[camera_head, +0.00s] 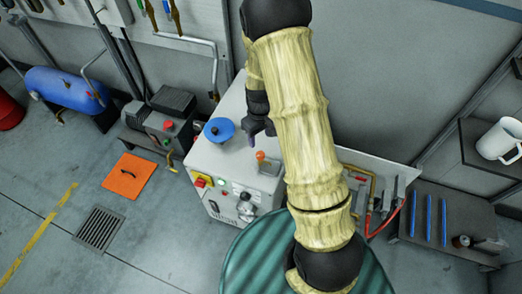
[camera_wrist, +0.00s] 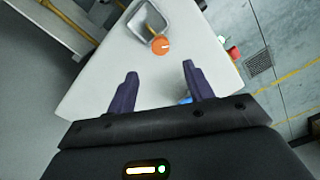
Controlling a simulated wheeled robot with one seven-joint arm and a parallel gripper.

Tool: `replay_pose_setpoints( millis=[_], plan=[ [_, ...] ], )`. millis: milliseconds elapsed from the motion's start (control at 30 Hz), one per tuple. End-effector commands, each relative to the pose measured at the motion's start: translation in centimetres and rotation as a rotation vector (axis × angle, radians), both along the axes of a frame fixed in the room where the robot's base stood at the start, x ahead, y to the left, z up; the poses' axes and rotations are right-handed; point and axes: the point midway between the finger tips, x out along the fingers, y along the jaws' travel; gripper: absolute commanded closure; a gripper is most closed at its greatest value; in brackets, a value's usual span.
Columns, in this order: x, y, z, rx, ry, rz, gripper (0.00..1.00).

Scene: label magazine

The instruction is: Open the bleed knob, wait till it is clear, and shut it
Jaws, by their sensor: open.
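A small orange knob (camera_head: 260,156) stands on top of the white cabinet (camera_head: 233,160), near its front right; no label on it is legible. In the wrist view the orange knob (camera_wrist: 160,45) is round with a pale mark, beside a square grey metal-rimmed tray (camera_wrist: 135,22). My gripper (camera_head: 262,138) is above the cabinet top, behind the knob. In the wrist view my gripper (camera_wrist: 157,80) is open and empty, its two dark fingers apart, the knob beyond the fingertips and not touched.
The cabinet front carries a red and yellow switch (camera_head: 202,182) and a gauge (camera_head: 246,197). A green ribbed drum (camera_head: 250,262) stands in front.

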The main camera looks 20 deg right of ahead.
Motion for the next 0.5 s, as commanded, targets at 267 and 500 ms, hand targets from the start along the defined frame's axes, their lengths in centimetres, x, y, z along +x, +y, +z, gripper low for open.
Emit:
replay_pose_setpoints(
  millis=[267,500],
  plan=[
    [-0.1,0.1,-4.5,-0.001,0.004,0.001,0.48],
    [-0.1,-0.2,-8.0,0.0,0.003,-0.004,0.48]
  ],
)
